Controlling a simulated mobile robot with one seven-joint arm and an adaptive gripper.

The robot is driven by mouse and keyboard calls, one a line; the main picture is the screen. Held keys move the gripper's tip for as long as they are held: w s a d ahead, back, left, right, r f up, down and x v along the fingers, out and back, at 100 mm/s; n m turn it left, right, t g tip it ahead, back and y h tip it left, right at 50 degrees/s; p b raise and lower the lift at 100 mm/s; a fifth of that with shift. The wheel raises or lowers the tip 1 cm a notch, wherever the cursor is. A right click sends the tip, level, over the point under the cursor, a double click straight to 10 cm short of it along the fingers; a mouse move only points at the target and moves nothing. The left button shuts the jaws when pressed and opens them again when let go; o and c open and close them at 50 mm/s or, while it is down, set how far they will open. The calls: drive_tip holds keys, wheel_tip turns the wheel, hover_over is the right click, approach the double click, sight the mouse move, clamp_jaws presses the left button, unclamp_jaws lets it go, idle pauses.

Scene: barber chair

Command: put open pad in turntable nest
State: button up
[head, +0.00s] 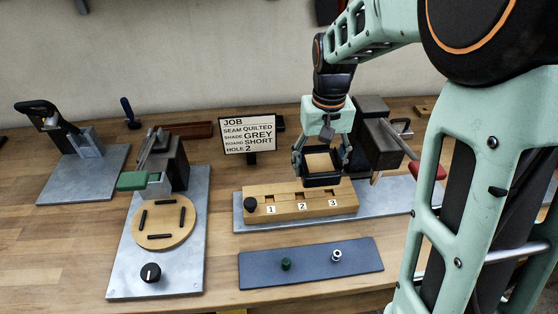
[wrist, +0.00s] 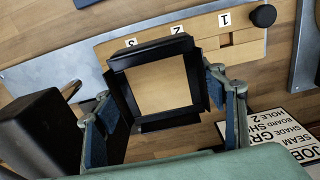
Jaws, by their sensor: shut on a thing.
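My gripper (head: 322,163) is shut on the open pad, a square piece with a dark rim (head: 322,181) and a tan middle. It holds the pad above the numbered wooden block. In the wrist view the pad's dark rim (wrist: 194,80) sits between my two fingers, one at each side. I cannot tell whether its tan middle is a panel or an opening. The turntable nest (head: 165,222) is a round wooden disc with several short black bars set in a square around its bare middle. It lies on the left metal plate, well left of my gripper.
The numbered block (head: 258,200) stands under the pad. A green-handled press (head: 140,181) stands behind the turntable. A black knob (head: 151,273) is in front of it. A job sign (head: 248,134) stands between turntable and gripper. A blue-grey mat (head: 310,265) with two small pieces lies in front.

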drive_tip(key=w+f, duration=0.3)
drive_tip(key=w, duration=0.1)
drive_tip(key=w+f+p, duration=0.1)
drive_tip(key=w+f, duration=0.2)
drive_tip(key=w, duration=0.2)
drive_tip(key=w+f+p, duration=0.1)
drive_tip(key=w+f, duration=0.2)
drive_tip(key=w, duration=0.1)
drive_tip(key=shift+w+a+f, duration=0.2)
drive_tip(key=shift+a+f, duration=0.05)
drive_tip(key=shift+a, duration=0.05)
drive_tip(key=shift+w+f, duration=0.15)
drive_tip(key=shift+f, duration=1.55)
drive_tip(key=shift+f, duration=0.1)
drive_tip(key=shift+f, duration=0.2)
drive_tip(key=o, duration=1.5)
drive_tip(key=shift+r, duration=0.1)
drive_tip(key=shift+c, duration=0.2)
